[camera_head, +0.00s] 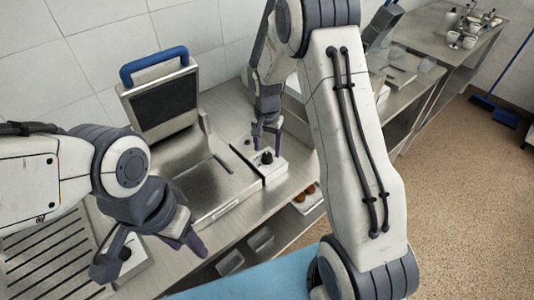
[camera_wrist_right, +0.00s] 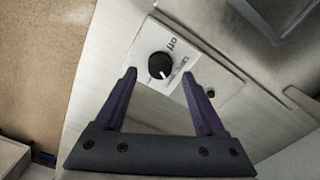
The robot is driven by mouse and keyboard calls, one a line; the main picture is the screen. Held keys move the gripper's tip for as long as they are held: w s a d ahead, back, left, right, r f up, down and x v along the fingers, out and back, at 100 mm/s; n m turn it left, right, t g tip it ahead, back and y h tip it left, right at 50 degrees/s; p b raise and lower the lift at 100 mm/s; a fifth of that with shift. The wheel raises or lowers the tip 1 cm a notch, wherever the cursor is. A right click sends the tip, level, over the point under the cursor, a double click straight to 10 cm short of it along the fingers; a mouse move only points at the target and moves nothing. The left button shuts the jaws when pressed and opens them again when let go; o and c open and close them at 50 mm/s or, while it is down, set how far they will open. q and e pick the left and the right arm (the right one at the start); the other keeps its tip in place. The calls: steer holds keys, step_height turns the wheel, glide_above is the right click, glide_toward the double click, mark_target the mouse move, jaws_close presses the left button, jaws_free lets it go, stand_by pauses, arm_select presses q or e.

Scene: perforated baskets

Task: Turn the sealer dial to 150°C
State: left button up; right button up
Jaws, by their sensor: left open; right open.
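The sealer (camera_head: 205,165) stands on the steel counter with its blue-handled lid (camera_head: 155,65) raised. Its black round dial (camera_head: 267,157) sits on a pale control plate at the sealer's right side. In the right wrist view the dial (camera_wrist_right: 160,65) shows a white pointer mark toward its lower edge. My right gripper (camera_head: 266,138) is open above the dial, fingers pointing down, with the dial between the fingertips in the wrist view (camera_wrist_right: 159,75) and no clear contact. My left gripper (camera_head: 150,258) is open and empty at the lower left.
A slotted steel surface (camera_head: 45,255) lies at the lower left, beside a pale plate with a dark knob under my left gripper. Shelf containers (camera_head: 262,238) sit below the counter front. Cups (camera_head: 460,38) stand on the far counter. Open floor lies to the right.

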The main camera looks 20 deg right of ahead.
mark_target(267, 156)
step_height(267, 156, up, 7)
steer(key=b, duration=0.1)
steer(key=shift+r, duration=0.2)
steer(key=s+a+r+n, duration=0.3)
steer(key=s+a+n, duration=0.1)
steer(key=s+a, duration=0.2)
steer(key=s+a+r+n, duration=0.3)
steer(key=s+a, duration=0.3)
steer(key=s+a+n, duration=0.2)
steer(key=s+n, duration=0.2)
steer(key=s, duration=0.4)
steer(key=s+a+n+y, duration=0.1)
steer(key=s+n, duration=0.4)
steer(key=s, duration=0.4)
steer(key=shift+s+a+r, duration=0.15)
steer(key=shift+s+a, duration=0.1)
steer(key=shift+a, duration=0.15)
